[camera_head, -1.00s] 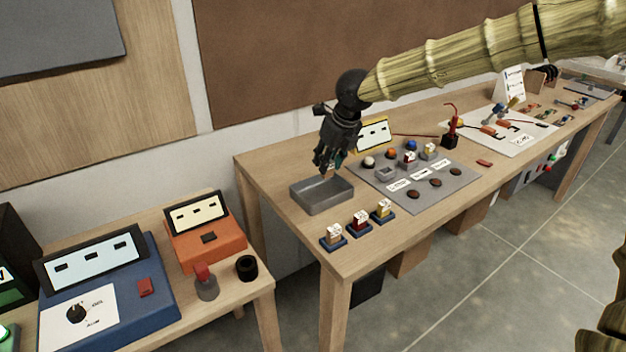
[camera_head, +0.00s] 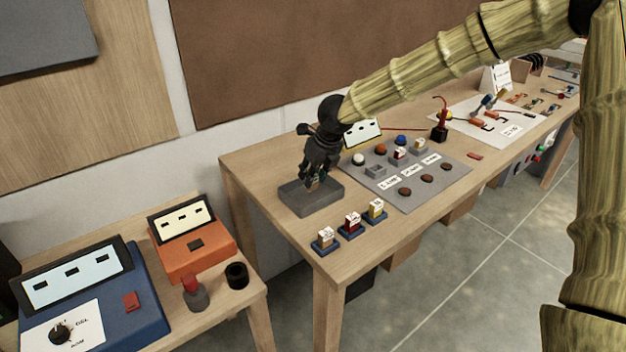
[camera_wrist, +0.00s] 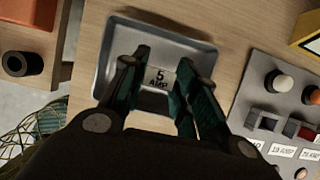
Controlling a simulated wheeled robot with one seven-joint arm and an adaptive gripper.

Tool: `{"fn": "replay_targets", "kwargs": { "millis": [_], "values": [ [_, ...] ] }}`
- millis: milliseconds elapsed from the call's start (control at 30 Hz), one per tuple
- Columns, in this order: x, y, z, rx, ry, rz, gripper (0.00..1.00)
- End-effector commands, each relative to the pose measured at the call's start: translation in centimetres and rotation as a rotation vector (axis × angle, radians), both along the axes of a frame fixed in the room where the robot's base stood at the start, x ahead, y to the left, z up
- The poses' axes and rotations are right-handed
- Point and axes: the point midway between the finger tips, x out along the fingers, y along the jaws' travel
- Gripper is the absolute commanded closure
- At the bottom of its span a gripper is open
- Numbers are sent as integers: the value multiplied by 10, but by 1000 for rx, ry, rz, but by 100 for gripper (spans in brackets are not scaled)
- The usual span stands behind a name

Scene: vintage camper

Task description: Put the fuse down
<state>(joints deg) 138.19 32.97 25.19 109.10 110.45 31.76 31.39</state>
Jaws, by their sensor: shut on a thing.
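In the wrist view my gripper (camera_wrist: 160,88) is over the inside of the tray (camera_wrist: 112,40), with the tray's walls around the fuse. In the head view my fingers mostly hide the fuse. I cannot tell whether the fuse touches the tray floor.
Several labelled fuses, among them a red one (camera_head: 351,224), stand in blue holders near the table's front edge. A grey panel (camera_head: 405,200) with sockets and knobs lies right of the tray. An orange meter (camera_head: 190,240) stands on the lower left table.

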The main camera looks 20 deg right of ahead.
Motion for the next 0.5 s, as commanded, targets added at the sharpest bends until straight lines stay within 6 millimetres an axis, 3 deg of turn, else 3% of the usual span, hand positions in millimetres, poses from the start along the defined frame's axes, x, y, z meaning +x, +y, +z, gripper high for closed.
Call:
{"fn": "replay_targets", "kwargs": {
  "millis": [167,500],
  "values": [
    [0,0,-21,-2,1,1,87],
    [0,0,-24,0,1,0,87]
  ]
}}
